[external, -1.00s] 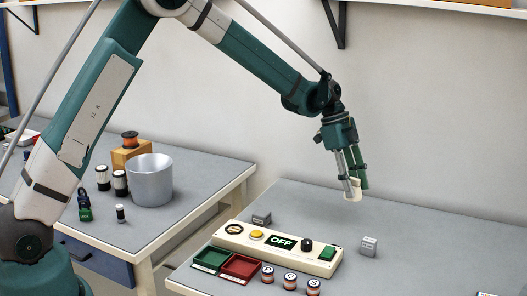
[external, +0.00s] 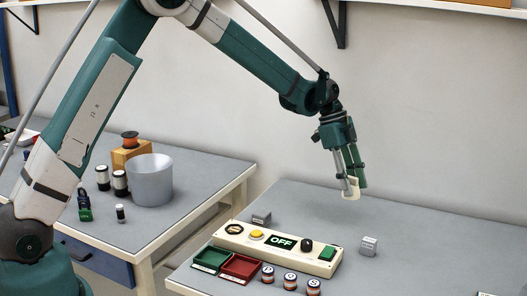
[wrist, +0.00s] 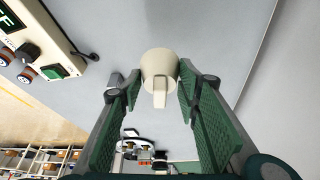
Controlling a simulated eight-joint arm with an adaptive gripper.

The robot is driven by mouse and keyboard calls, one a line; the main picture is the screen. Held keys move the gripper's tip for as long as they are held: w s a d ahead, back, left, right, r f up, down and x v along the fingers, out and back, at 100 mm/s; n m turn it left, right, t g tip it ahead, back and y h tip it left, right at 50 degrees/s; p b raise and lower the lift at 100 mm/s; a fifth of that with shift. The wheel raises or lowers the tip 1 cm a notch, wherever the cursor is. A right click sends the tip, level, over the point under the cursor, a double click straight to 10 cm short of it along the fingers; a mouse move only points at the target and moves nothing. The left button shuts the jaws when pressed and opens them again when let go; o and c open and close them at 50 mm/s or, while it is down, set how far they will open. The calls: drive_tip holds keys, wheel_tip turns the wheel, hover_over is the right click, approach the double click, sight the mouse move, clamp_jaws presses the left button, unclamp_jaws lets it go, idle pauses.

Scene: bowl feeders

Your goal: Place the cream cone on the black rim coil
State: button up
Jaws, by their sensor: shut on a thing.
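The cream cone (external: 351,192) is held between the fingers of my gripper (external: 350,182), in the air above the right table. In the wrist view the cone (wrist: 159,66) sits between the fingertips (wrist: 162,88), its round wide part away from me and a narrow tab toward me. Several coils with dark rims stand on the left table: a white one (external: 103,178), another white one (external: 120,184) beside it, a small one (external: 120,213) and an orange one (external: 130,139) on a wooden block. I cannot tell which is the black rim coil. All are far left of my gripper.
A grey metal bowl (external: 151,182) stands by the left coils. A control box (external: 277,248) with an OFF display, a green tray (external: 210,259), a red tray (external: 241,267) and several striped coils (external: 290,281) occupy the right table's front. A gap separates the tables.

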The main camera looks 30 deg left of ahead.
drive_tip(key=w+a+r+n+t+p, duration=0.1)
drive_tip(key=w+a+r+n+p, duration=0.15)
drive_tip(key=a, duration=0.85)
drive_tip(key=w+a+r+n+p, duration=0.1)
drive_tip(key=w+a+r, duration=0.25)
drive_tip(key=a, duration=0.85)
wheel_tip(320, 180, up, 14)
drive_tip(key=n+t+y+p, duration=0.1)
drive_tip(key=n+t+p, duration=0.2)
drive_tip(key=n+p, duration=0.5)
hover_over(134, 133)
drive_tip(key=s+a, duration=0.1)
drive_tip(key=s, duration=0.1)
drive_tip(key=shift+w, duration=0.2)
drive_tip(key=shift+f, duration=3.1)
drive_tip(key=shift+f+p, duration=0.35)
drive_tip(key=shift+f, duration=1.5)
